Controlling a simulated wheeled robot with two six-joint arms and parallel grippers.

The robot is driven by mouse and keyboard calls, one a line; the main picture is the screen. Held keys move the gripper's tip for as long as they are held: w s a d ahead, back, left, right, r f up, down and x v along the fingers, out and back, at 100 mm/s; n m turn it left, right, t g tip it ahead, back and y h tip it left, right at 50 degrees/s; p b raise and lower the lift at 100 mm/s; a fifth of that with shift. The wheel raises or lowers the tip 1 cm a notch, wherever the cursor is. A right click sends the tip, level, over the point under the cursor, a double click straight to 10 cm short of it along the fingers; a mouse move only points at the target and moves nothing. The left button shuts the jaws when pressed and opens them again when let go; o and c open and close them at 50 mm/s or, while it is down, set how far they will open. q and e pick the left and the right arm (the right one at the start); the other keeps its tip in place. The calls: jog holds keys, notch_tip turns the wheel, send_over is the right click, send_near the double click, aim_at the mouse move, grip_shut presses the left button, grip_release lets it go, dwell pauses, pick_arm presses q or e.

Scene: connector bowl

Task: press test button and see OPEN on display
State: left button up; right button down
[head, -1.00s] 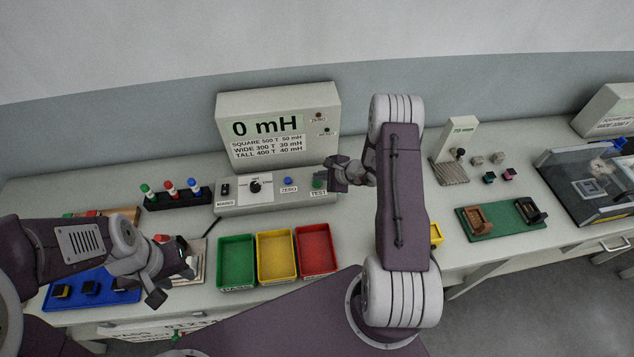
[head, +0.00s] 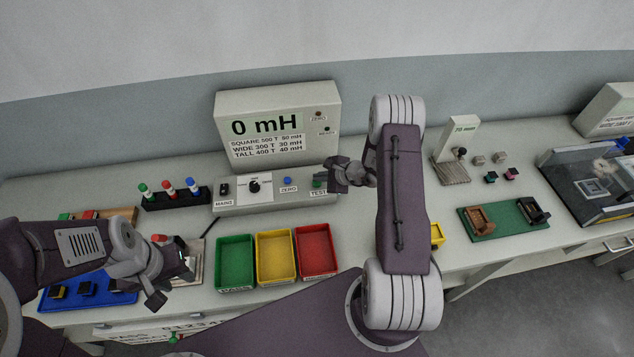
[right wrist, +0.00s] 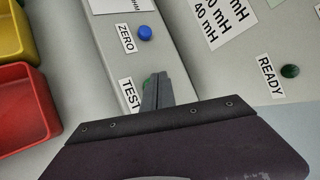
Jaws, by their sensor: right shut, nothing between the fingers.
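The meter display (head: 266,126) reads "0 mH" above printed lines for SQUARE, WIDE and TALL. The green test button (head: 317,183) is on the right end of the low control panel (head: 236,205), above the TEST label. My right gripper (head: 334,176) is shut and empty, its fingertips at the test button. In the right wrist view the fingertips (right wrist: 155,82) overlap the green test button (right wrist: 147,82) and hide most of it; contact cannot be told. My left gripper (head: 172,287) appears open and empty near the front left of the table.
The blue zero button (head: 287,181) is left of the test button. A dark green READY lamp (right wrist: 290,71) is on the display box. Green (head: 235,288), yellow (head: 276,282) and red (head: 317,275) bins stand in front of the panel. A blue tray (head: 110,295) lies at left.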

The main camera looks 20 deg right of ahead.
aim_at(320, 183)
jog(key=shift+f+b, duration=0.6)
jog(key=shift+b, duration=0.15)
dwell(0.5)
jog(key=shift+r, duration=0.1)
jog(key=shift+r+p, duration=0.4)
jog(key=shift+r, duration=0.5)
jog(key=shift+r+p, duration=1.35)
jog(key=shift+r, duration=1.2)
